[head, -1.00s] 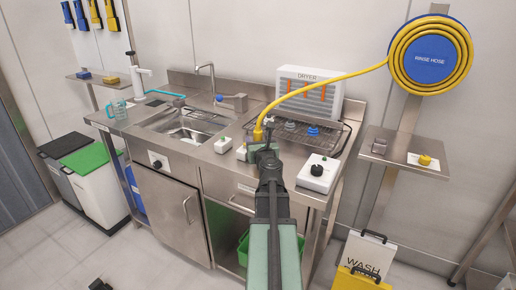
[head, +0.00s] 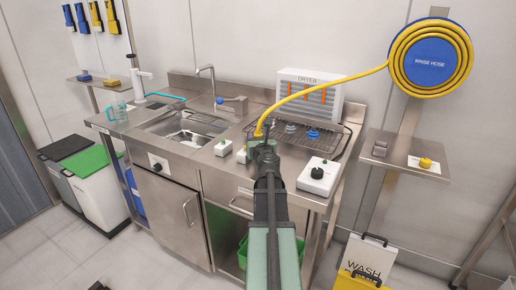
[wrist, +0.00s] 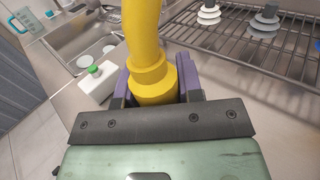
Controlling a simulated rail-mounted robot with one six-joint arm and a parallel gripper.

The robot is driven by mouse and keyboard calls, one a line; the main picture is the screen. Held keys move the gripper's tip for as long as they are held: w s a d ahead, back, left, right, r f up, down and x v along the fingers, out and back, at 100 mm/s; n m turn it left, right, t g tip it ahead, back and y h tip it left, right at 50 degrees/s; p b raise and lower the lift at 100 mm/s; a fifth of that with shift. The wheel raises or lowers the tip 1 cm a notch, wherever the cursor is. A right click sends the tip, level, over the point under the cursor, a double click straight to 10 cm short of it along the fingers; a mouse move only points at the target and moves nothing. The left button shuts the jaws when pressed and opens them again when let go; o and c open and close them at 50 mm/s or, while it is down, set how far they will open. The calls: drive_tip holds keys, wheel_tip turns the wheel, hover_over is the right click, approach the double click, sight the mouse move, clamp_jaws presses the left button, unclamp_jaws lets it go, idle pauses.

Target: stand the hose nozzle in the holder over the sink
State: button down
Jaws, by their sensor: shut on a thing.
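The yellow hose nozzle (wrist: 151,80) is between the purple fingers of my gripper (wrist: 152,88) in the wrist view, and they are shut on it. Its lower end is hidden behind the gripper's dark plate. In the head view my gripper (head: 264,150) is above the counter's front, right of the sink, with the yellow hose (head: 310,91) rising from it. The steel sink (head: 174,138) is to the left. A small grey bracket (head: 238,104) with a blue part stands at the sink's back right; I cannot tell whether it is the holder.
The hose runs to a wall reel (head: 430,60) at upper right. A rack (head: 339,139) with suction cups and the dryer (head: 312,93) stand behind my gripper. A box with a black knob (head: 319,176) is to its right. A tap (head: 207,82) rises behind the sink.

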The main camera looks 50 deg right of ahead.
wheel_tip(320, 180, up, 20)
drive_tip(key=p, duration=2)
